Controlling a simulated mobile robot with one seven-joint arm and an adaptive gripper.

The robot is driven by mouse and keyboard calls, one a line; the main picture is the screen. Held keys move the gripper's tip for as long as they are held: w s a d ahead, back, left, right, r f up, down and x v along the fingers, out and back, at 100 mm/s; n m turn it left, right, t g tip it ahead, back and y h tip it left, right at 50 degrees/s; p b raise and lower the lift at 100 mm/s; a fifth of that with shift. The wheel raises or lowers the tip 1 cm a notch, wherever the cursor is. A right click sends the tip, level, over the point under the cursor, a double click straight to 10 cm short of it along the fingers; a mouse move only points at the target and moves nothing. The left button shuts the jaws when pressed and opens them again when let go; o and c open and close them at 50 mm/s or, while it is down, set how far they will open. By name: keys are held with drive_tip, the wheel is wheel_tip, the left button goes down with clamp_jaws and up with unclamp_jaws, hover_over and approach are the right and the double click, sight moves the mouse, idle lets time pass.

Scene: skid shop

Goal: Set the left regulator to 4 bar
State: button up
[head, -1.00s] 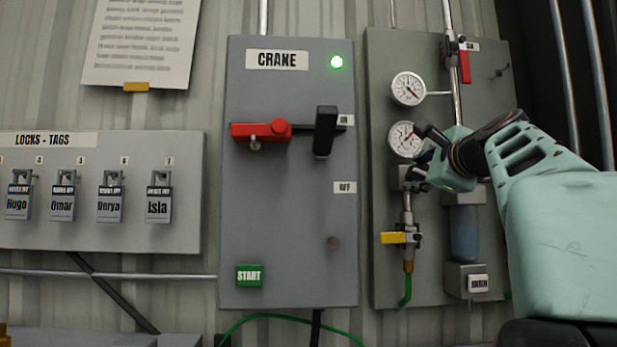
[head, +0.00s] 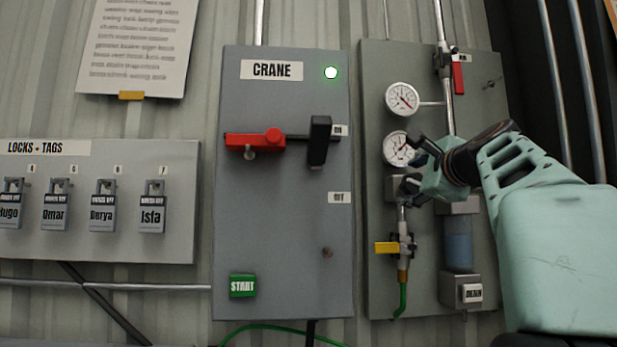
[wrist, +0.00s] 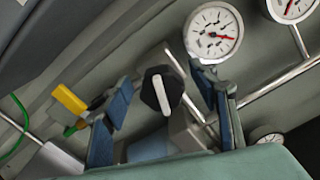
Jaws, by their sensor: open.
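The regulator knob (wrist: 158,92) is black with a white bar across its face. In the wrist view it lies between the two blue fingers of my gripper (wrist: 163,82), which is open with a gap on each side. I cannot tell how deep the fingers reach around it. In the head view my gripper (head: 418,162) is at the regulator, just below and right of the lower gauge (head: 398,147), and hides the knob. The nearest gauge in the wrist view (wrist: 213,33) has a red needle pointing right and slightly down; its numbers are too small to read.
A yellow valve handle (head: 386,248) sits below the regulator, and a red one (head: 458,76) above right. An upper gauge (head: 402,99) and a filter bowl (head: 459,250) are close by. The grey CRANE panel (head: 285,220) with its black lever (head: 319,142) stands to the left.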

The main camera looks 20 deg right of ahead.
sight(411, 179)
wheel_tip(411, 179, up, 5)
drive_tip(key=shift+a+r, duration=0.1)
drive_tip(key=shift+s+d+r, duration=0.1)
drive_tip(key=shift+d+r, duration=0.05)
drive_tip(key=shift+r, duration=0.35)
drive_tip(key=shift+d+r, duration=0.15)
drive_tip(key=shift+r, duration=0.3)
drive_tip(key=shift+a+r, duration=0.1)
drive_tip(key=shift+r, duration=1.15)
drive_tip(key=shift+a+r, duration=0.1)
drive_tip(key=shift+r, duration=0.05)
